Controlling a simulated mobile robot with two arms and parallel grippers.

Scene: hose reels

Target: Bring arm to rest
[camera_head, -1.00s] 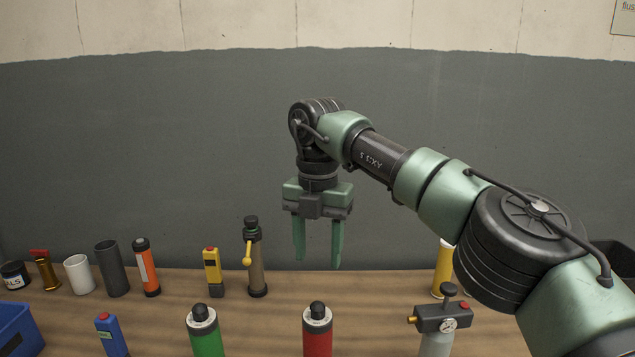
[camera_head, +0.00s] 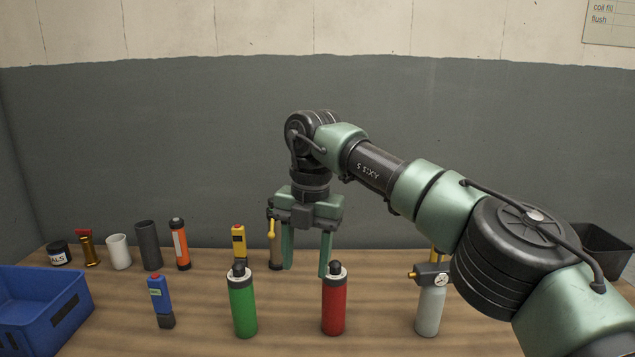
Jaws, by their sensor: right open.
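My right gripper (camera_head: 306,266) hangs pointing down over the wooden table, with its two green fingers apart and nothing between them. My right arm (camera_head: 375,168) reaches in from the right. My left gripper is not in view.
On the table (camera_head: 290,325) stand a green bottle (camera_head: 242,305), a blue device (camera_head: 160,300), a grey cylinder with a gauge (camera_head: 430,310) and several items along the back. A blue bin (camera_head: 45,305) is at left, a black bin (camera_head: 603,248) at right.

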